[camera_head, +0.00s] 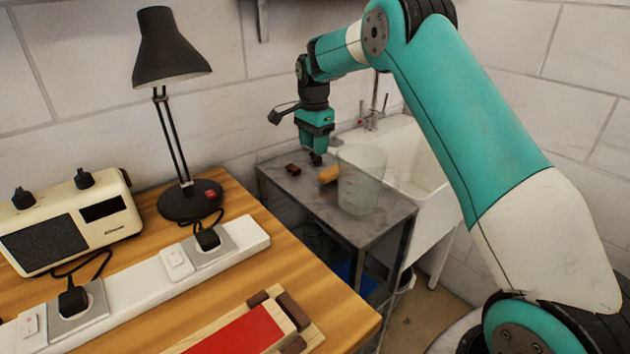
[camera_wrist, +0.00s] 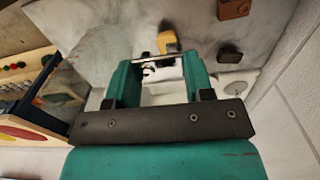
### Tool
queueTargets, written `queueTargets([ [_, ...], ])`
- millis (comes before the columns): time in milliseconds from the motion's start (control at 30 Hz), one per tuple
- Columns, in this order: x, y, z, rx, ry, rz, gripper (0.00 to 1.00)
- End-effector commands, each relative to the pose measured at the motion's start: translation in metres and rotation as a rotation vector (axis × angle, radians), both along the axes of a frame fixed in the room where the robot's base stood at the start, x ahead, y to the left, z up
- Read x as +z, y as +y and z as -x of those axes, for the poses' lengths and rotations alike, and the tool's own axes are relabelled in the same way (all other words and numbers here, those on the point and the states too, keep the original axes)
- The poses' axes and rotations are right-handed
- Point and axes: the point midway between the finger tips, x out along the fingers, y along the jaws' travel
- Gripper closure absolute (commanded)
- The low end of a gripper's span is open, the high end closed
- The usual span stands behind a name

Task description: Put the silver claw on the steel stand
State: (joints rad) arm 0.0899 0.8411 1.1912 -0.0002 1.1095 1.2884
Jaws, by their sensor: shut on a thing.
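My gripper (camera_head: 316,153) is low over the back part of the steel stand (camera_head: 312,197), a grey table against the wall. In the wrist view my gripper (camera_wrist: 157,75) is shut on a small silver and dark thing, which I take for the silver claw (camera_wrist: 150,68). Only part of it shows between the fingers. In the head view it is too small to make out clearly below the fingertips. I cannot tell whether it touches the stand top.
On the stand, a brown block (camera_head: 292,169) lies left of my gripper, and a yellow-orange thing (camera_head: 329,175) and a translucent bucket (camera_head: 361,180) are at right. A white sink (camera_head: 418,165) stands behind. The stand's front left is clear. A lamp (camera_head: 172,60) stands on the wooden bench.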

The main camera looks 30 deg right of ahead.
Motion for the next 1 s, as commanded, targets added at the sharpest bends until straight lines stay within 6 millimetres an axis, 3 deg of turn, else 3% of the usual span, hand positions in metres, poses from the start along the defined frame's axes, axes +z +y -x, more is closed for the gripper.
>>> queueTargets([
  [100, -0.034, 0.000, 0.001, 0.000, 0.006, -0.001, 0.79],
  [300, -0.069, 0.000, 0.000, 0.000, 0.002, -0.001, 0.79],
  [467, -0.080, 0.000, 0.000, 0.000, 0.001, 0.000, 0.79],
  [733, -0.117, 0.000, 0.000, 0.000, 0.002, -0.001, 0.79],
  [1000, -0.120, 0.000, 0.000, 0.000, -0.001, 0.000, 0.79],
])
